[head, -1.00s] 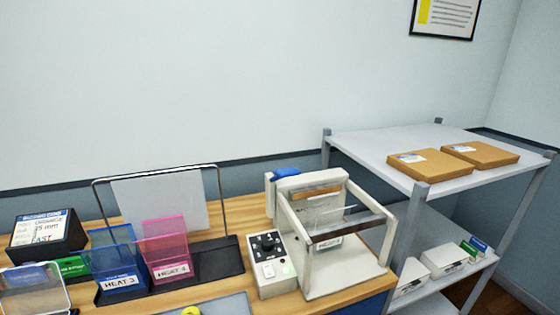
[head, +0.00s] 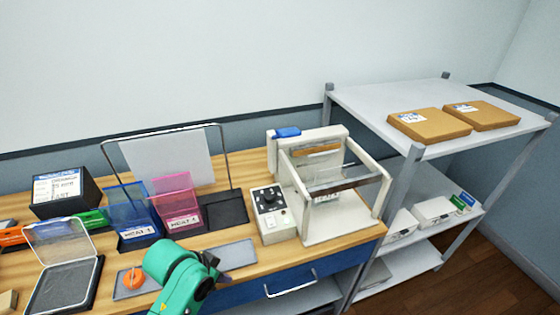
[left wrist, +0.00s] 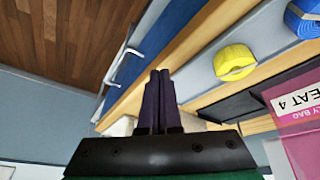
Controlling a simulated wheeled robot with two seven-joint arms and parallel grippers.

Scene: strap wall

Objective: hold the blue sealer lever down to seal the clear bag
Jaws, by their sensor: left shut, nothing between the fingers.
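The white sealer (head: 340,228) stands at the right end of the bench, its pale frame raised over its bed. The blue lever (head: 287,132) is at the top of its back left corner, apart from any gripper. A see-through sheet, perhaps the clear bag (head: 322,172), shows inside the frame; its outline is hard to tell. My left gripper (head: 214,265) is low over the front of the bench, left of the sealer, partly hidden by my green arm. In the left wrist view its dark fingers (left wrist: 158,95) are together and empty. My right gripper is not in view.
A control box (head: 270,215) adjoins the sealer's left side. Blue and pink holders (head: 178,200) and a wire stand are further left. The wrist view shows a yellow roll (left wrist: 234,62) and a blue roll (left wrist: 303,18). A metal shelf (head: 370,98) with brown boxes stands right.

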